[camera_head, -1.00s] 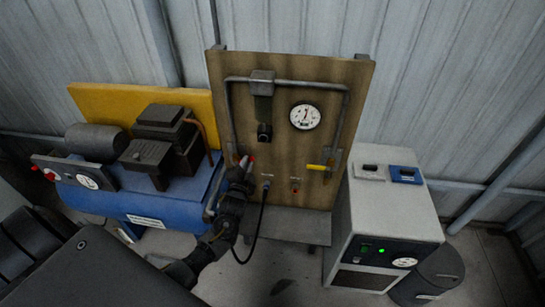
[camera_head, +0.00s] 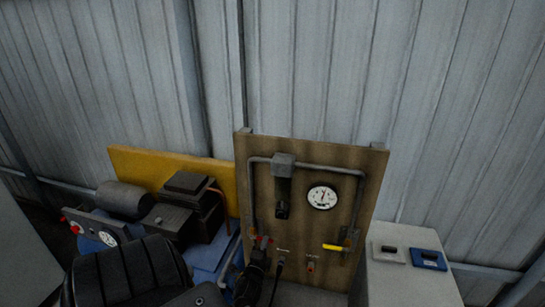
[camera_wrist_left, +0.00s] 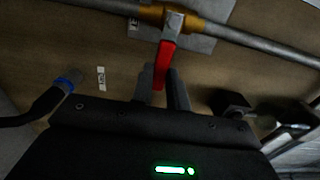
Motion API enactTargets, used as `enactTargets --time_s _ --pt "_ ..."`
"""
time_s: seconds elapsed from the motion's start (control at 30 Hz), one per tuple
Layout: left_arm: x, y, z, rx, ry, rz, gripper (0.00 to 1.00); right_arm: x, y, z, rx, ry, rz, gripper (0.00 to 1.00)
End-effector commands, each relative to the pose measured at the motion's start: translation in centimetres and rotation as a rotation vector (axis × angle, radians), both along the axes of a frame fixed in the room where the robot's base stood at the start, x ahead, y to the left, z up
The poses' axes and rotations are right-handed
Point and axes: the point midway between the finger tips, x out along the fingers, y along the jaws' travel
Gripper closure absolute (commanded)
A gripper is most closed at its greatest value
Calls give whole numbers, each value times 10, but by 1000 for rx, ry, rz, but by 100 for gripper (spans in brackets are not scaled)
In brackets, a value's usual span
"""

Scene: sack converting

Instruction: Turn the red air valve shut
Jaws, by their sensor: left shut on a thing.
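The red air valve handle (camera_wrist_left: 166,62) shows in the left wrist view, running from a brass valve body (camera_wrist_left: 185,22) on a grey pipe. The handle lies roughly across the pipe. My left gripper (camera_wrist_left: 160,88) is shut on the handle's free end, with one finger on each side. In the head view the red handle (camera_head: 264,241) is a small patch low on the left of the wooden board (camera_head: 300,225), and my left gripper (camera_head: 260,255) covers much of it. My right gripper is in neither view.
The board also carries a gauge (camera_head: 322,197), a yellow handle (camera_head: 334,247) and a dark hose (camera_head: 279,268). A blue compressor (camera_head: 208,255) stands left of it. A pale cabinet (camera_head: 405,287) stands right. A corrugated wall (camera_head: 340,70) closes the back.

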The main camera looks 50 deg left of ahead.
Motion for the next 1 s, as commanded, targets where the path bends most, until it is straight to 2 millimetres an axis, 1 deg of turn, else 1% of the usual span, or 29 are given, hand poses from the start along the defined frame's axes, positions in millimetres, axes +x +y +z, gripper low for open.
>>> enactTargets --time_s 0.33,0.37,0.5,0.53,0.83,0.97,1.0 --pt "-2 1 -2 3 8 3 100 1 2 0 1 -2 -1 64" --pt "-2 1 -2 3 8 3 82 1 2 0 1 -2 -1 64" --pt "-1 0 -2 2 7 1 63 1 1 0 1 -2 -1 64" --pt "0 0 -2 2 7 1 62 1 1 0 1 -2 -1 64" --pt "-2 -2 -2 1 5 -1 62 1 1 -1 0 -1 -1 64" --pt "-13 -11 -3 1 6 -2 62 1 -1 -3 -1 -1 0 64" --pt "-19 -16 -3 0 6 -1 62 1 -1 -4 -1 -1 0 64"
